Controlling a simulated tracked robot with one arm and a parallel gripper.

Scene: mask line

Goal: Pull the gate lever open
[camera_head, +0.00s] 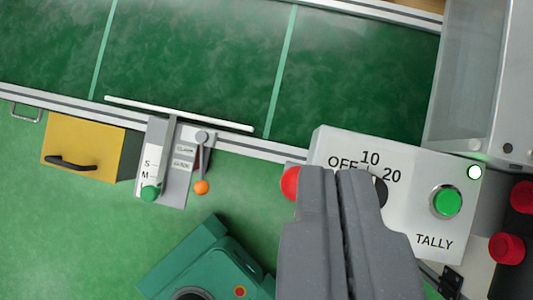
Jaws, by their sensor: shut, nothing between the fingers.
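A small lever with an orange knob (201,187) hangs from a round pivot on a grey bracket (176,185) at the conveyor's near rail. Its two small labels are too blurred to read surely. Beside it is a green knob (150,193) on a strip marked S and M. A long white bar (180,113) lies along the belt edge behind the bracket. No part is clearly marked as the gate lever. My gripper (338,172) is shut and empty, right of the orange knob and apart from it, in front of the white control box.
The white control box (425,218) has a dial partly hidden by my gripper and a green button (446,202). A red knob (290,184) is beside my left finger. A yellow drawer box (80,145) is left, a teal machine (205,260) below. Green floor between is clear.

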